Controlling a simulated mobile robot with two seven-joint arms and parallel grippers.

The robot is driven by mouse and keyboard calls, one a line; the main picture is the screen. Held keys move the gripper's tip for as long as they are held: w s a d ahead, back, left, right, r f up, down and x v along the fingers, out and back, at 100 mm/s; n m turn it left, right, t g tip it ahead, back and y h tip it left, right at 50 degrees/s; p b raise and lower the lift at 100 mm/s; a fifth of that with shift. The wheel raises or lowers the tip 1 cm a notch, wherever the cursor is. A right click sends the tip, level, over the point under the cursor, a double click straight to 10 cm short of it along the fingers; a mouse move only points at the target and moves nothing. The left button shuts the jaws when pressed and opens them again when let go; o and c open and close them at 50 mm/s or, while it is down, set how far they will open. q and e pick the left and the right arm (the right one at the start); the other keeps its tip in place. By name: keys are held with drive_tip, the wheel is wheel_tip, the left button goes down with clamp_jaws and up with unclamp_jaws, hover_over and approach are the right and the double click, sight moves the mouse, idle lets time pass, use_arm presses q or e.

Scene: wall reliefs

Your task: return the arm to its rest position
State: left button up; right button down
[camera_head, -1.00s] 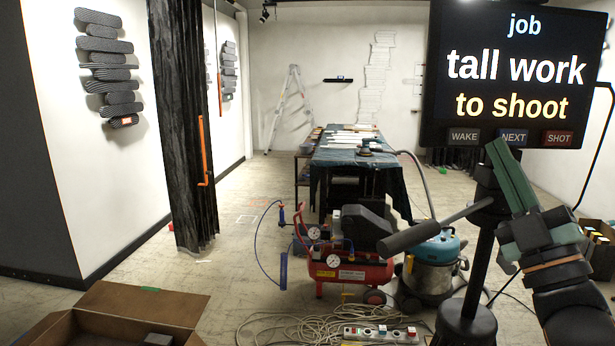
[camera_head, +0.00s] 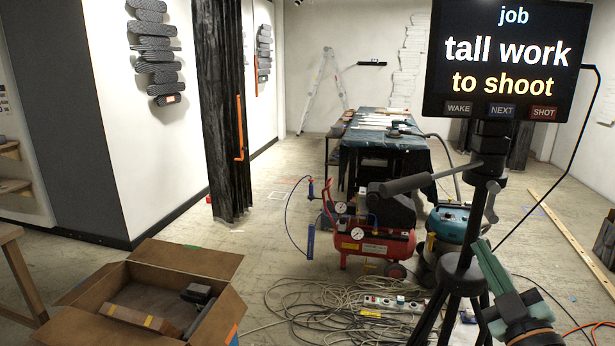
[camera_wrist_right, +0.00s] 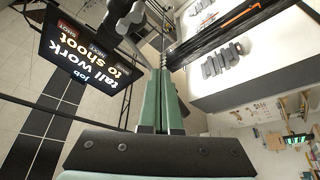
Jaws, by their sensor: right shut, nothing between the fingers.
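My right gripper (camera_head: 482,252) shows at the lower right of the head view, low and in front of the tripod's legs. Its green fingers are shut with nothing between them; they also show in the wrist view (camera_wrist_right: 160,78), pointing up the picture. The rest of the right forearm is cut off by the lower edge. My left gripper is not in view.
A screen (camera_head: 506,62) on a black tripod (camera_head: 460,262) stands close to my right gripper. A red compressor (camera_head: 370,246), a vacuum (camera_head: 448,225) and loose cables (camera_head: 315,300) lie beyond. An open cardboard box (camera_head: 190,258) is at lower left. Floor beside the curtain is clear.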

drive_tip(key=s+a+f+m+g, duration=0.2)
drive_tip(key=s+f+g, duration=0.1)
drive_tip(key=f, duration=1)
drive_tip(key=s+a+f+m+g, duration=0.2)
drive_tip(key=s+a+f+g, duration=0.15)
drive_tip(key=f, duration=0.95)
drive_tip(key=s+a+f+m+g, duration=0.1)
drive_tip(key=s+a+f+g, duration=0.2)
drive_tip(key=s+f, duration=0.5)
drive_tip(key=s+a+f+m+g+y, duration=0.1)
drive_tip(key=s+a+f+m+g, duration=0.1)
drive_tip(key=s+f, duration=0.7)
drive_tip(key=shift+s+a+f+g, duration=0.2)
drive_tip(key=shift+a+f+g, duration=0.25)
drive_tip(key=shift+a+g, duration=0.15)
